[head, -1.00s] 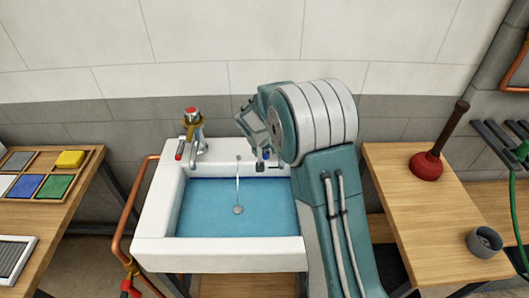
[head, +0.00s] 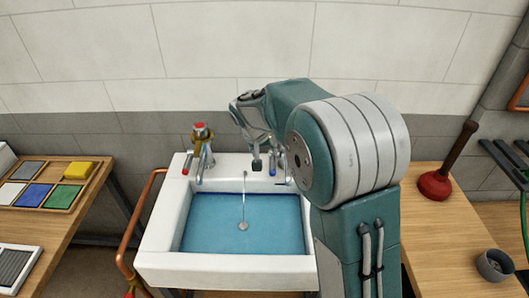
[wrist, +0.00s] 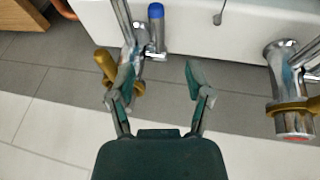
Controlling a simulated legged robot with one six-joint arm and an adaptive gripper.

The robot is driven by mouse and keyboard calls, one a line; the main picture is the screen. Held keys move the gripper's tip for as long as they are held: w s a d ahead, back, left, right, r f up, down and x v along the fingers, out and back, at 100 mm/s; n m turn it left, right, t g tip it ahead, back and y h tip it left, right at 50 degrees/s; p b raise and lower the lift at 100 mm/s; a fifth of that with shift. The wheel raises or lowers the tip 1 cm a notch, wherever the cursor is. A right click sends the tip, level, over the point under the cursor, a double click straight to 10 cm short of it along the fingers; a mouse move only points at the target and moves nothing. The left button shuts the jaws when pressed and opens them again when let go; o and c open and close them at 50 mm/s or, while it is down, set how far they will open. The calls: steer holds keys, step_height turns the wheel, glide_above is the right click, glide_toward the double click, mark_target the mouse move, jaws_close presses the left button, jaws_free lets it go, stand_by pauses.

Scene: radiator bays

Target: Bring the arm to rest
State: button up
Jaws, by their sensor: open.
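My gripper (wrist: 158,80) is open in the wrist view, with its two fingers apart and nothing held between them. Its left finger overlaps a chrome tap with a blue end (wrist: 156,12) and a brass-coloured part; I cannot tell whether they touch. In the head view my gripper (head: 265,164) hangs over the back right of the white sink (head: 160,225), small and partly hidden by my arm. My arm bends up and over the sink's right side. A second tap (head: 201,150), with a red top, stands at the sink's back left and also shows in the wrist view (wrist: 292,115).
Blue water (head: 210,235) fills the basin. A copper pipe (head: 137,220) runs left of it. The left bench holds a yellow block (head: 78,170) on a tray of coloured tiles. The right bench holds a red plunger (head: 436,184) and a grey cup (head: 494,265). The tiled wall is close behind.

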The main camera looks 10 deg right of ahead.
steer(key=s+d+r+t+y, duration=0.1)
steer(key=s+r, duration=0.3)
steer(key=s, duration=0.4)
steer(key=s+d+r+n, duration=0.15)
steer(key=s+r, duration=0.25)
steer(key=s, duration=0.4)
steer(key=s+d+r+m+t+y, duration=0.15)
steer(key=s+r, duration=0.25)
steer(key=s, duration=0.4)
steer(key=s+f+n, duration=0.1)
steer(key=s, duration=0.7)
steer(key=shift+s+a+f+n, duration=0.15)
steer(key=shift+f+n, duration=0.05)
steer(key=shift+n, duration=0.2)
